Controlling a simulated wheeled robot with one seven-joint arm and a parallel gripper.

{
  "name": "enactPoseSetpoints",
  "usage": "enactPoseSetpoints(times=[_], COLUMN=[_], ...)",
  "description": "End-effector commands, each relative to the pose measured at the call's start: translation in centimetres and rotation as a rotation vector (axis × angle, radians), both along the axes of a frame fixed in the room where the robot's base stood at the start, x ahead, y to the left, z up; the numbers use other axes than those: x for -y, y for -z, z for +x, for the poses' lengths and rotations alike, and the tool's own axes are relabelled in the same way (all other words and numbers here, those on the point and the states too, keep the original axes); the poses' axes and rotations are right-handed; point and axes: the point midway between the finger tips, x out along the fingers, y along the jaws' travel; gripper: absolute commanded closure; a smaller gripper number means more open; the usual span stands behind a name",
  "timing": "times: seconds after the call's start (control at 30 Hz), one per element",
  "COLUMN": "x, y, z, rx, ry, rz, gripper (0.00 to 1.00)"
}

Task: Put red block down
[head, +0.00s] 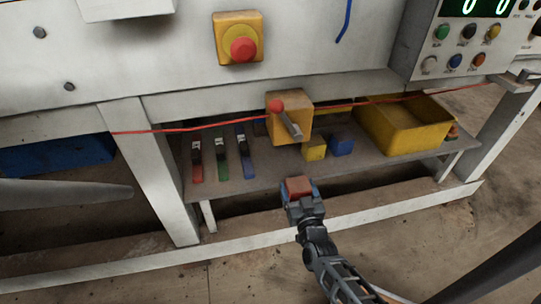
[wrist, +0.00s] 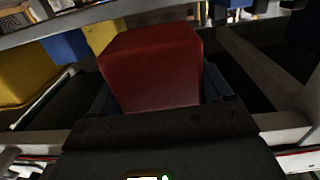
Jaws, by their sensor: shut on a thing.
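A red block (head: 298,186) is held between the fingers of my gripper (head: 301,194) in the head view. In the wrist view the red block (wrist: 153,66) fills the middle, with the dark gripper fingers (wrist: 160,90) on both sides of it. The gripper is shut on the block, at the front edge of the grey lower shelf (head: 262,179). Whether the block touches the shelf cannot be told.
A yellow block (head: 314,149) and a blue block (head: 341,144) stand on the shelf beyond the gripper. A yellow bin (head: 405,128) is at the right. Red, green (head: 222,160) and blue handled tools lie left. A yellow box with a lever (head: 290,117) and a red cable (head: 210,127) hang above.

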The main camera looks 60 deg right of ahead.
Motion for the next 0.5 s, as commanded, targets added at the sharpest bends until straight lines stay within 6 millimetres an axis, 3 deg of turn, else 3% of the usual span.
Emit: enactPoseSetpoints(times=[0.3, 0.5], x=[-0.6, -3.2], y=[-0.3, -1.9], z=[0.3, 4.3], rx=[0.002, 0.006], ry=[-0.014, -0.140], rz=[-0.001, -0.001], gripper=[0.58, 0.58])
